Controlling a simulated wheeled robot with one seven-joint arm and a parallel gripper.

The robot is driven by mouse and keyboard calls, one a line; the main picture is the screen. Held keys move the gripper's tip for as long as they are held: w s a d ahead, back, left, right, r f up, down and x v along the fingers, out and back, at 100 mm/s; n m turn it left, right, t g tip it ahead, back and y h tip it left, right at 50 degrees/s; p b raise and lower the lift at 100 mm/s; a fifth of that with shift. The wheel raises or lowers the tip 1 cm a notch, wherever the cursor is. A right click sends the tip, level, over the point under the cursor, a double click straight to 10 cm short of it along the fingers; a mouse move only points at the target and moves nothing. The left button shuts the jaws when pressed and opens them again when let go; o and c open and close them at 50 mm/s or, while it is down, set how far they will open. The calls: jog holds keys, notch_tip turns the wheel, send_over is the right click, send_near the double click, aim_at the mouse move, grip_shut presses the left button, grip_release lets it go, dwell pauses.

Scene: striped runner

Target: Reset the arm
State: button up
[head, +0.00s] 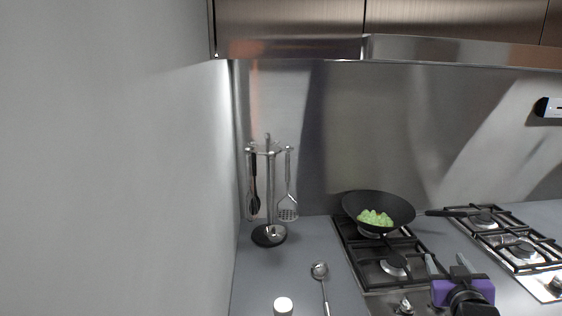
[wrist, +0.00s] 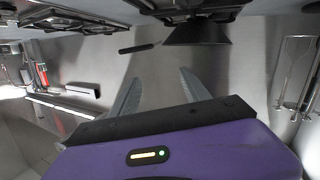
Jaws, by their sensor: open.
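My gripper (head: 447,264) is at the lower right of the head view, in front of the stove, with its purple body and two grey fingers pointing up and away. The fingers are apart and nothing is between them. In the wrist view, which looks upside down, my gripper (wrist: 158,92) shows open and empty against the steel back wall. A black pan (head: 352,205) with green pieces (head: 375,218) sits on the rear left burner, behind my gripper. The pan (wrist: 197,32) also shows at the top of the wrist view.
A utensil stand (head: 268,190) with hanging tools stands on the left counter. A ladle (head: 321,275) and a white-topped container (head: 283,305) are nearer the front. A second gas hob (head: 520,245) is at right. A steel hood (head: 450,48) overhangs the back wall.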

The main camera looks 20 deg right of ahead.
jog(key=s+a+f+n+t+y, duration=0.1)
jog(key=s+a+t+y, duration=0.1)
jog(key=s+a, duration=0.5)
jog(key=s+a+f+n+t+y, duration=0.1)
jog(key=s+a+n+t+y, duration=0.15)
jog(key=a, duration=0.75)
jog(key=s+a+f+n+t+y, duration=0.1)
jog(key=s+a+f, duration=0.1)
jog(key=s+a, duration=0.5)
jog(key=s+a+f+g+y, duration=0.1)
jog(key=s+a+y, duration=0.1)
jog(key=s+a, duration=0.4)
jog(key=s+a+f+n+g+y, duration=0.1)
jog(key=s+a+f+g+y, duration=0.1)
jog(key=s+a, duration=0.4)
jog(key=s, duration=0.3)
jog(key=shift+a+f+y, duration=0.2)
jog(key=shift+a+y, duration=0.15)
jog(key=shift+s, duration=0.1)
